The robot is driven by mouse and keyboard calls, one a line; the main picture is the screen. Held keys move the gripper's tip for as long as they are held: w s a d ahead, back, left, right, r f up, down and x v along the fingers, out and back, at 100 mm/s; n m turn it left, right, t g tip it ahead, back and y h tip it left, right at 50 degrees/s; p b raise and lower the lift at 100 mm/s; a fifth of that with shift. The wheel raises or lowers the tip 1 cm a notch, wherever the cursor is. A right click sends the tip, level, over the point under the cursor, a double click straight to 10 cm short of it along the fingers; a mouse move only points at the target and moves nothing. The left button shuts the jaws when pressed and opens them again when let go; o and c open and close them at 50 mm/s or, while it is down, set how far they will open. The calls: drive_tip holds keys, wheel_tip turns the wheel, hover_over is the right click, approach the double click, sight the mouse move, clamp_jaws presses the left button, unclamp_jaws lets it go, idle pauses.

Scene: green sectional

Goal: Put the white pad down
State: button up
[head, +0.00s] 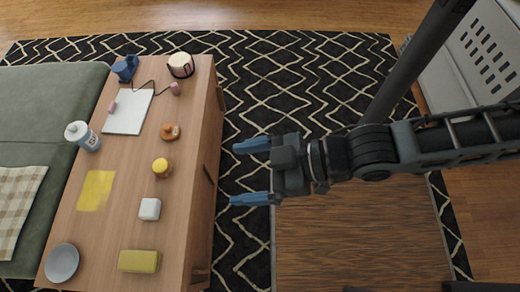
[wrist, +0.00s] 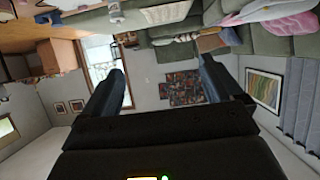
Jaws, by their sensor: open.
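The white pad (head: 128,112) lies flat on the far part of the wooden table (head: 130,188), at the left in the head view. A dark cord with pink ends crosses its upper edge. My gripper (head: 250,172) is open and empty, with its two blue fingers pointing left. It is to the right of the table, over the dark rug and apart from the pad. In the wrist view my gripper (wrist: 165,88) is also open, with nothing between its fingers; the pad cannot be made out there.
The patterned rug (head: 290,85) is clear.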

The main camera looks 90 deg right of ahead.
wheel_tip(320, 180, up, 7)
drive_tip(key=s+t, duration=0.1)
drive_tip(key=s, duration=0.1)
drive_tip(key=shift+s+t, duration=0.2)
drive_tip(key=shift+t, duration=0.2)
drive_tip(key=shift+a, duration=0.1)
wheel_tip(320, 180, up, 6)
drive_tip(key=p, duration=0.6)
